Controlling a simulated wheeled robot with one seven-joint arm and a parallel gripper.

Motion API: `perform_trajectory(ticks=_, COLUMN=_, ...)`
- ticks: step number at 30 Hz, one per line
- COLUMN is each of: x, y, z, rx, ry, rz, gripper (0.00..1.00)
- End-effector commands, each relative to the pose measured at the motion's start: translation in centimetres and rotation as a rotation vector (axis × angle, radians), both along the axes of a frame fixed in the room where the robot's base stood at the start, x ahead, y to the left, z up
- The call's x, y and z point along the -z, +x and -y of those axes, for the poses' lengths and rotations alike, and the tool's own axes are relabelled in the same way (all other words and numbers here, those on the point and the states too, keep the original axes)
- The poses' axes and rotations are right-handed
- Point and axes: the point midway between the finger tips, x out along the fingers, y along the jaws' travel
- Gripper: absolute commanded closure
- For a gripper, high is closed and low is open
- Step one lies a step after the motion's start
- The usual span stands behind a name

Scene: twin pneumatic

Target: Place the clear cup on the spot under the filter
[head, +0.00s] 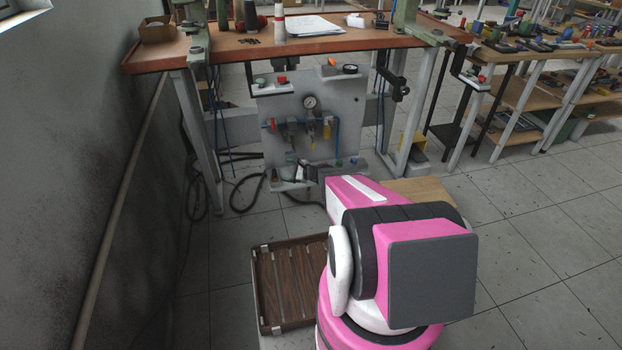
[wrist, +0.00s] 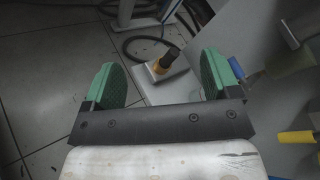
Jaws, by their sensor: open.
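My gripper (wrist: 160,68) is open in the wrist view, with its two green-padded fingers wide apart and nothing held between them. I cannot make out a clear cup for sure in either view. In the head view, a filter unit (head: 291,131) hangs on the grey panel (head: 345,112) beside a yellow-marked one (head: 326,130). The panel's low ledge (head: 288,184) holds small parts, and my arm partly hides it.
A round gauge (head: 310,103) sits above the filters. A slatted brown crate (head: 262,290) lies on the floor. Black hoses loop near the ledge.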

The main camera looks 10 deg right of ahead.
Motion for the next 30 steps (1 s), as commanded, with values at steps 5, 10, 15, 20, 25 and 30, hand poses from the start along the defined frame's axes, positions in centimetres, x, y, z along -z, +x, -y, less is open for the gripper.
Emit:
perform_trajectory(ticks=5, x=-4.6, y=-6.5, z=-2.9, rx=-0.304, ry=-0.328, rz=0.101, gripper=0.18)
perform_trajectory(ticks=10, x=-7.4, y=-12.2, z=-3.2, rx=-0.594, ry=-0.637, rz=0.179, gripper=0.18)
perform_trajectory(ticks=15, x=-10.3, y=-17.7, z=-1.5, rx=-0.879, ry=-0.942, rz=0.231, gripper=0.18)
perform_trajectory(ticks=20, x=-13.1, y=-21.8, z=1.3, rx=-1.121, ry=-1.2, rz=0.247, gripper=0.18)
perform_trajectory(ticks=25, x=-15.4, y=-24.1, z=3.7, rx=-1.285, ry=-1.378, rz=0.235, gripper=0.18)
perform_trajectory(ticks=30, x=-16.2, y=-24.6, z=4.7, rx=-1.341, ry=-1.441, rz=0.225, gripper=0.18)
